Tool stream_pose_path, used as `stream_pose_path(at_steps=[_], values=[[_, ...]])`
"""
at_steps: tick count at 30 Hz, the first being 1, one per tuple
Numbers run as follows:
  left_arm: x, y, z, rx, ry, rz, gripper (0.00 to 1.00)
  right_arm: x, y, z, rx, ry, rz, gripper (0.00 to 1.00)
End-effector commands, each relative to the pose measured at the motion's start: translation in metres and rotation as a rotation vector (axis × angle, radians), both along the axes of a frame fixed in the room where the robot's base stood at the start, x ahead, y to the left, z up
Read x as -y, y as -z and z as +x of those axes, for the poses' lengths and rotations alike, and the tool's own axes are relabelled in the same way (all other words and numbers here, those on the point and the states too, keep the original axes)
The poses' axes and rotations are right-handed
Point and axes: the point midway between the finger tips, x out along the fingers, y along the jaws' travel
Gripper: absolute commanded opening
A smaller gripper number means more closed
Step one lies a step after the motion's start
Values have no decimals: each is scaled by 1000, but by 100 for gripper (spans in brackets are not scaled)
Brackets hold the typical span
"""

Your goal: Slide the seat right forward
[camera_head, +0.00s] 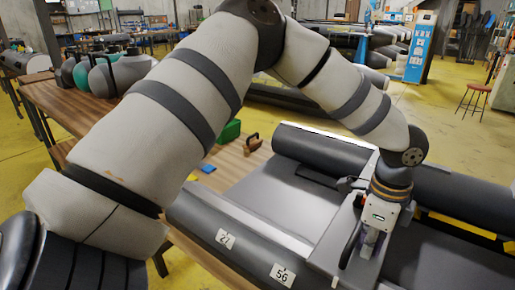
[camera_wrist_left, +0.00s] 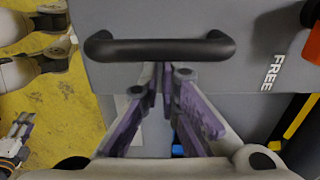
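The seat (camera_head: 338,243) is a flat grey board lying across the grey inflatable boat (camera_head: 240,222), between its side tubes. A black bar handle stands on it, and shows across the top of the left wrist view (camera_wrist_left: 160,47). My left gripper (camera_head: 360,250) is down at the seat by the handle. In the left wrist view its purple fingers (camera_wrist_left: 160,72) come together, with their tips just below the bar; I cannot tell whether they touch it. No bar lies between the fingers. What looks like my right gripper (camera_wrist_left: 22,128) is small at the left edge there, its opening unclear.
A wooden table (camera_head: 228,165) with a green box (camera_head: 229,131) and a brown-handled tool (camera_head: 252,144) lies behind the boat. The tube carries labels 27 (camera_head: 226,239) and 56 (camera_head: 283,275). The seat bears the word FREE (camera_wrist_left: 272,72). Yellow floor is open beyond.

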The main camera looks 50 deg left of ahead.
Motion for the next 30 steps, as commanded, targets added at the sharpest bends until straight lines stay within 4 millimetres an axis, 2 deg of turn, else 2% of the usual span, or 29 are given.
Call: stream_pose_path(at_steps=[19,30], values=[[-57,-2,-16,3,-2,1,3,0,-18,20,75,1,0,40],[-89,0,-26,-2,-2,2,3,0,-17,18,69,1,0,40]])
